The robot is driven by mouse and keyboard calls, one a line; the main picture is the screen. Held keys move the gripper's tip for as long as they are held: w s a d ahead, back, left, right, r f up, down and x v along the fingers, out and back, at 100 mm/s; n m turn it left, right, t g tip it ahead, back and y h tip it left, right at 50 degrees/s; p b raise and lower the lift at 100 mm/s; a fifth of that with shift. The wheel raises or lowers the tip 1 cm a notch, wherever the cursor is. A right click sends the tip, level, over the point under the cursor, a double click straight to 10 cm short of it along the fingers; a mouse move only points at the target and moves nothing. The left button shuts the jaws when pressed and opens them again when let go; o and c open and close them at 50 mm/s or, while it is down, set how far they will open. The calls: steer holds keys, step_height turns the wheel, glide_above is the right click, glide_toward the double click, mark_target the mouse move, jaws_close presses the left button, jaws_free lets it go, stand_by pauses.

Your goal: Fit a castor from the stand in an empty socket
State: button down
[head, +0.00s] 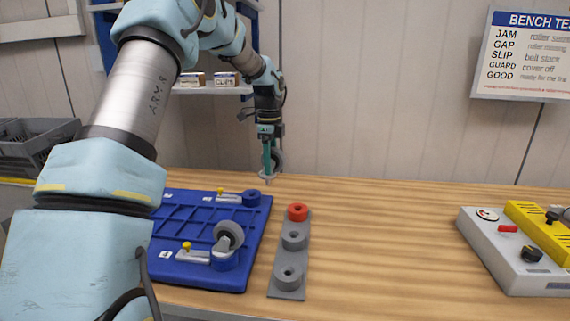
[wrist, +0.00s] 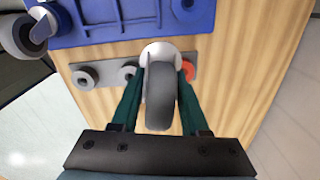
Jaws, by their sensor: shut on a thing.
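My gripper (head: 268,158) is shut on a grey-wheeled castor (wrist: 161,102), which sits between the two green fingers in the wrist view. It is held in the air beyond the stand, toward the bench's far side. The grey stand (head: 274,284) has two grey holders and one red holder, and no castor shows in them. The blue plate (head: 232,278) lies left of the stand. Its far right socket (head: 252,197) looks empty. A castor (head: 230,236) stands in its near right socket (head: 224,261). My arm hides the plate's left part.
Latches with yellow knobs (head: 187,246) sit beside the plate's sockets. A grey control box with a yellow cover (head: 505,262) stands at the right. The wooden bench (head: 390,245) is clear between stand and box. A shelf with small boxes (head: 226,79) is behind.

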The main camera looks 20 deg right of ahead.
steer(key=w+a+p, duration=0.3)
steer(key=w, duration=0.5)
steer(key=shift+w+a+f+b, duration=0.1)
steer(key=shift+a+f+b, duration=0.1)
steer(key=shift+f+b, duration=1.05)
steer(key=shift+w+a+f+b, duration=0.15)
steer(key=shift+f+b, duration=0.5)
steer(key=shift+f, duration=1.15)
steer(key=shift+s, duration=0.1)
steer(key=shift+f+b, duration=0.6)
steer(key=shift+f, duration=1.3)
steer(key=shift+c, duration=1.6)
jaws_free()
steer(key=shift+f, duration=0.1)
step_height(320, 180, up, 11)
steer(key=b, duration=0.3)
